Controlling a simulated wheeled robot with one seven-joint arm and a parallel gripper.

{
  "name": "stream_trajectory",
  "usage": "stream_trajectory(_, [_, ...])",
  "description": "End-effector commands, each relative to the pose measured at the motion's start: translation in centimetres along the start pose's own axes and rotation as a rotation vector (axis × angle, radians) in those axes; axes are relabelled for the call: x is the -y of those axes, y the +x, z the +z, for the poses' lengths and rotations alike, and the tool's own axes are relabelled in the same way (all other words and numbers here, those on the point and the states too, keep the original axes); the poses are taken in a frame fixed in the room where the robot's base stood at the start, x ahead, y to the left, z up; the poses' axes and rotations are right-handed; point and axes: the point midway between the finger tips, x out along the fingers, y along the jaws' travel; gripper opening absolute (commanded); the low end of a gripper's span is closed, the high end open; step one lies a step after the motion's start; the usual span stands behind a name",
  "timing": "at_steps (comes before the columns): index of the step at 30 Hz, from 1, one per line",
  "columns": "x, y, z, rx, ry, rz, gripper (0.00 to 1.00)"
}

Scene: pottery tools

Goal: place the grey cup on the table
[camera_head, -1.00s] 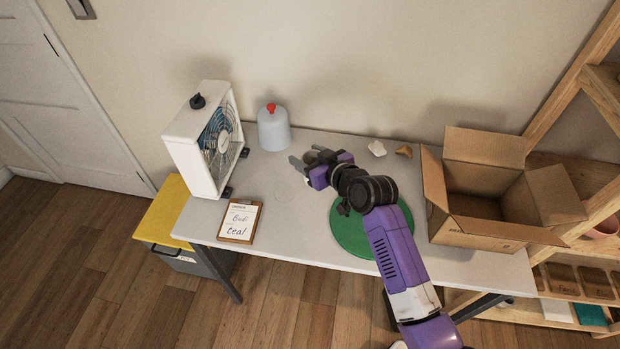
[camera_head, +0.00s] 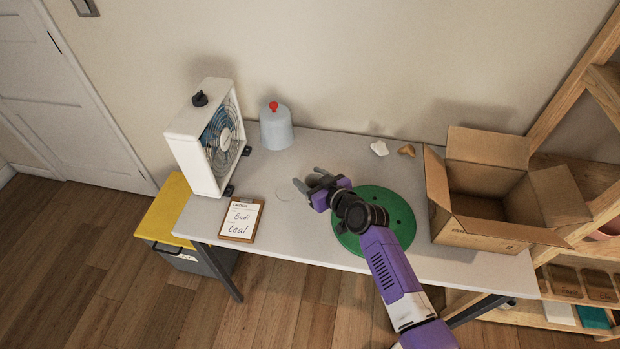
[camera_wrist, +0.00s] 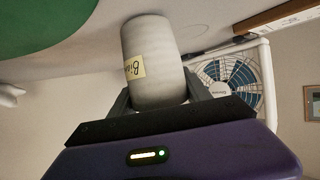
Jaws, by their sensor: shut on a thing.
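The grey cup (camera_wrist: 152,62) shows large in the wrist view, with a yellow label bearing handwriting that is partly turned away. My gripper (camera_wrist: 157,98) is shut on the cup, a finger on each side of it. In the head view my gripper (camera_head: 309,185) is over the middle of the grey table (camera_head: 290,240), left of the green round mat. The cup is hard to make out there among the dark gripper parts. I cannot tell whether the cup touches the tabletop or hangs just above it.
The green mat (camera_head: 401,208) lies under my arm. A white fan (camera_head: 190,150), a blue-grey jug (camera_head: 275,130) and a clipboard (camera_head: 241,219) are to the left. An open cardboard box (camera_head: 470,233) stands right. Small pieces (camera_head: 379,148) lie behind.

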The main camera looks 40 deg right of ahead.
Motion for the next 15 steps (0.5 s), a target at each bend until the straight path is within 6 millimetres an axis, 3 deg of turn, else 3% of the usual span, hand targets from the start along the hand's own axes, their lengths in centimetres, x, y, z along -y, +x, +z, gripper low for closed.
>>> stream_trajectory(4, [-0.02, 0.17, 0.36, -0.001, 0.000, 0.001, 0.06])
stream_trajectory(5, [-0.02, 0.10, 0.29, 0.000, 0.000, 0.000, 0.62])
stream_trajectory(7, [-0.01, 0.09, 0.27, 0.001, 0.000, 0.000, 0.76])
stream_trajectory(15, [0.00, 0.08, 0.26, 0.001, 0.000, 0.000, 0.78])
